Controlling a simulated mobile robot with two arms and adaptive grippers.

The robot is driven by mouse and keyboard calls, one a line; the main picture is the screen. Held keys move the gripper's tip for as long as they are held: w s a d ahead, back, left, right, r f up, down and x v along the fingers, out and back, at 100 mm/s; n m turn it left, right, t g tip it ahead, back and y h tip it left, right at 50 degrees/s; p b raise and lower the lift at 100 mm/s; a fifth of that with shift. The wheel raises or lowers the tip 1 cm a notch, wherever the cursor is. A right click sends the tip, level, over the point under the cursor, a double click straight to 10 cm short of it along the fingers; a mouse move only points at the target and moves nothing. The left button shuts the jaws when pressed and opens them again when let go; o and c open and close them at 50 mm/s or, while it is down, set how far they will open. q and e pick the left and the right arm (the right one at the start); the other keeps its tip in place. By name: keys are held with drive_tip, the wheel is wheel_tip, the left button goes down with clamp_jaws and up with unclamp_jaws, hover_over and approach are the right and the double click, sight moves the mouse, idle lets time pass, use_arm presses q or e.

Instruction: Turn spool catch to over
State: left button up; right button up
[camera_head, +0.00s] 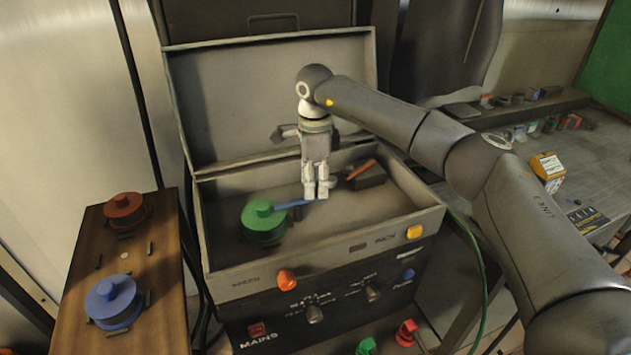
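An open grey box (215,247) stands in the middle. Inside it, a round green spool (263,222) has a thin blue lever (294,204) reaching right from it. A dark block with an orange-red lever (361,170) sits further back right. My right gripper (316,194) points down into the box at the blue lever's right end. Its fingers look close together; whether they touch the lever cannot be told. An orange catch (287,280) and a yellow-orange catch (414,232) are on the front rim. Their labels are too blurred to read surely. My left gripper is out of view.
The box's raised lid (270,85) stands behind my gripper. A wooden board (125,255) at left bears a red spool (124,208) and a blue spool (113,300). A bench (530,175) with small items is at right. Green and red knobs (406,333) are at the bottom.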

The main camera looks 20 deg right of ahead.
drive_tip(key=shift+f, duration=0.1)
wheel_tip(320, 180, up, 12)
idle(0.7)
idle(0.3)
